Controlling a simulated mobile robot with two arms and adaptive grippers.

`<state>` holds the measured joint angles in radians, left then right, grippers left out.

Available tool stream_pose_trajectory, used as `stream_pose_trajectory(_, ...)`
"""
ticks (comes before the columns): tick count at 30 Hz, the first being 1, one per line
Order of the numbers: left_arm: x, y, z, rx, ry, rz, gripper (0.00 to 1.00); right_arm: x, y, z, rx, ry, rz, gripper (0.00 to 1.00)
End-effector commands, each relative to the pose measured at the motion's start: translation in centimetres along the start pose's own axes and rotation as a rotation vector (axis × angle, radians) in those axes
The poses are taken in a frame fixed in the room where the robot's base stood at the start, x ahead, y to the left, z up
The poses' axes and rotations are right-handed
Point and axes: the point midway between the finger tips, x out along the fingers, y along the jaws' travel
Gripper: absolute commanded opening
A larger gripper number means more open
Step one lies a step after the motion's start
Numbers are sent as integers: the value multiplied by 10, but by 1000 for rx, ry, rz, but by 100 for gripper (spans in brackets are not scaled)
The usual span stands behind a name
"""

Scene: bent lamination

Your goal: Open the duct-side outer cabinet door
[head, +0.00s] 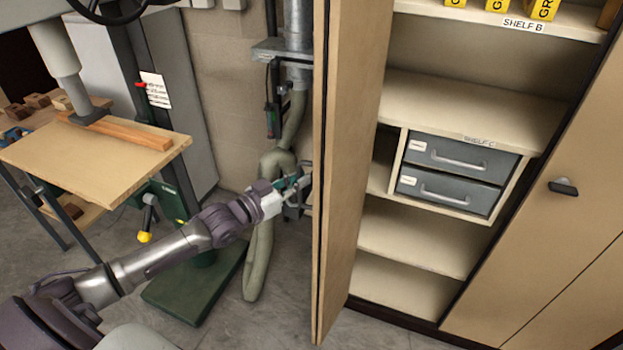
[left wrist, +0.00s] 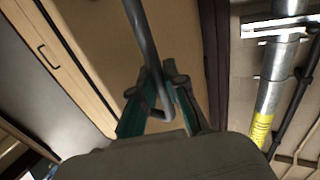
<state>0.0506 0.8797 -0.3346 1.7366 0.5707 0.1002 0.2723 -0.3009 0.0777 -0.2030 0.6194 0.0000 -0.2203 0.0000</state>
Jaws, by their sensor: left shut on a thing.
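The duct-side cabinet door (head: 357,170) is a tall tan panel. In the head view it stands swung out from the cabinet, nearly edge-on, with the shelves behind it exposed. My left gripper (head: 298,184) reaches the door's outer face from the left. It is shut on the grey door handle (left wrist: 143,45). In the left wrist view, the green-sided fingers (left wrist: 163,108) sit on both sides of the bent bar, and the door's face (left wrist: 90,45) lies behind them. The handle is mostly hidden in the head view. My right gripper is not in view.
Inside the cabinet are shelves (head: 470,105) and grey drawers (head: 447,190). Another door (head: 560,240) at the right is closed. A metal duct (head: 298,30) with a hanging hose (head: 262,255) stands left of the open door. A machine with a wooden table (head: 95,165) stands further left.

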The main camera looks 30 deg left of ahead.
Motion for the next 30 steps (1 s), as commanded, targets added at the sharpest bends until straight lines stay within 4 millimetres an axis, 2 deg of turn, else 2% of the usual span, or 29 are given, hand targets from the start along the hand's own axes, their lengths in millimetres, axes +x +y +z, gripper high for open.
stream_pose_trajectory(4,-2,-4,-4,3,7,-3,0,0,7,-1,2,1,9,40)
stream_pose_trajectory(12,-2,-5,-5,4,8,-4,0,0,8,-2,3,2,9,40)
stream_pose_trajectory(13,-1,-5,-5,4,9,-4,14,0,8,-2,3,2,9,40)
stream_pose_trajectory(17,-2,-5,-4,3,7,-4,35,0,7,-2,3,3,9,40)
stream_pose_trajectory(18,-2,-5,-4,3,6,-4,38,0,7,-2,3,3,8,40)
stream_pose_trajectory(26,-2,-4,-2,2,2,-3,38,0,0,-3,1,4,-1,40)
stream_pose_trajectory(30,-10,-4,0,0,0,-3,38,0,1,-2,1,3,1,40)
